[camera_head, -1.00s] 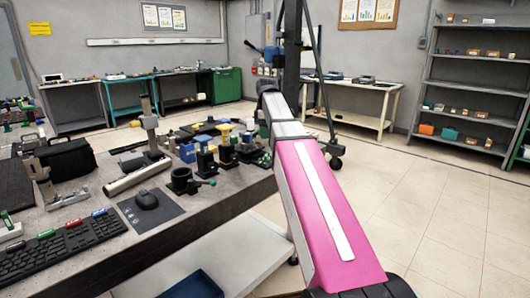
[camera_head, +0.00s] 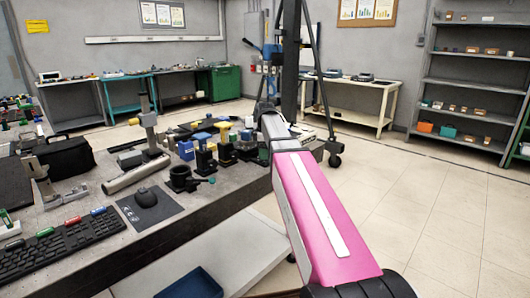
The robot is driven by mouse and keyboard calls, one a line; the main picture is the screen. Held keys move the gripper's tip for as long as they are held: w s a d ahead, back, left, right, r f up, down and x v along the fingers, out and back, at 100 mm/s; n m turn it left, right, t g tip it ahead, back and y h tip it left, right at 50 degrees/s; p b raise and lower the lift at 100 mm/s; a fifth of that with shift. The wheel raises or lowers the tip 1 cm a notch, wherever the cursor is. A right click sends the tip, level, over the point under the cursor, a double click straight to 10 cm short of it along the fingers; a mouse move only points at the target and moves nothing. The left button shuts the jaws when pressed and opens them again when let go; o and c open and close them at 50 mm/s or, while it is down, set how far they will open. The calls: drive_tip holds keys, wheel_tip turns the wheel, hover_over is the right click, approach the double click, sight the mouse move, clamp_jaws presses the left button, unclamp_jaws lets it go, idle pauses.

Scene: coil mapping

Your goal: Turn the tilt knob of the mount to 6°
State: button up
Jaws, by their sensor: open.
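Several small black mounts with coloured tops stand on the workbench (camera_head: 165,213), left of my arm. I cannot tell which one is the mount with the tilt knob, and no angle scale is readable. My pink and white arm reaches forward along the bench's right edge. My gripper is not visible beyond the arm's far end, and the arm hides part of the bench there.
A keyboard (camera_head: 62,247), a mouse (camera_head: 146,197) on a dark pad and a metal post stand (camera_head: 150,135) are on the bench. A blue bin (camera_head: 190,283) sits on the lower shelf. A dark upright frame (camera_head: 291,60) stands beyond my arm. Floor on the right is clear.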

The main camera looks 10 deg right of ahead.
drive_tip(key=c, duration=0.9)
